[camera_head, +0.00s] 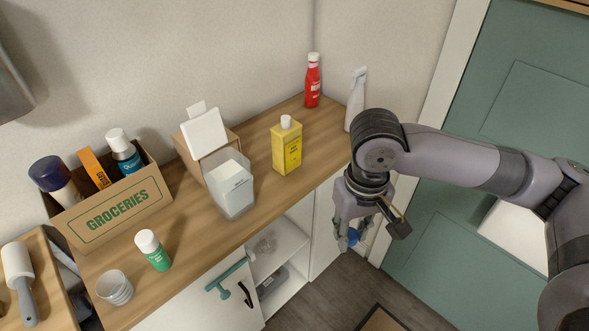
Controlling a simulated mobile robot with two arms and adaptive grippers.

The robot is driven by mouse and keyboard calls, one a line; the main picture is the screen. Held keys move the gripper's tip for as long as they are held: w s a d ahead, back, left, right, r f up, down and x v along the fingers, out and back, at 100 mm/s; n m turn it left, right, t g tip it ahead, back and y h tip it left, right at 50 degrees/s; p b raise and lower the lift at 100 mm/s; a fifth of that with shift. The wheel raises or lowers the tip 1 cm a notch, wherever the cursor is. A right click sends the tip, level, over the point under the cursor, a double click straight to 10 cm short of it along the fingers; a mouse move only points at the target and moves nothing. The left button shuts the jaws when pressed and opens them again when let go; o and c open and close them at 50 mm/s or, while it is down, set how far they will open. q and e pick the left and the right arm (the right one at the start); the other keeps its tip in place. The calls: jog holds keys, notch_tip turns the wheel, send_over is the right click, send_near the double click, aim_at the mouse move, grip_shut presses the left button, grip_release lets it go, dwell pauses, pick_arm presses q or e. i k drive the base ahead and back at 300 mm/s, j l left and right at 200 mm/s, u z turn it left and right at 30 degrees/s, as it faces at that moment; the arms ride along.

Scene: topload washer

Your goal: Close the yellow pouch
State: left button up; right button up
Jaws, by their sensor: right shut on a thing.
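The yellow pouch (287,153) stands upright on the wooden counter, right of the middle. A white cap (286,121) shows at its top; I cannot tell whether it is fastened or just sits there. My right gripper (354,234) hangs past the counter's front edge, to the right of the pouch and apart from it. It is pointed down and shut on a small blue thing (353,237), mostly hidden by the fingers. My left gripper is not in view.
A red bottle (312,82) and a white spray bottle (356,98) stand at the counter's far end. A clear carton-like container (231,190), a green bottle (153,250) and a groceries box (115,212) are left of the pouch. Bare counter lies around the pouch.

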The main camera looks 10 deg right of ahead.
aim_at(286, 136)
jog(key=z, duration=1.2)
jog(key=l, duration=1.35)
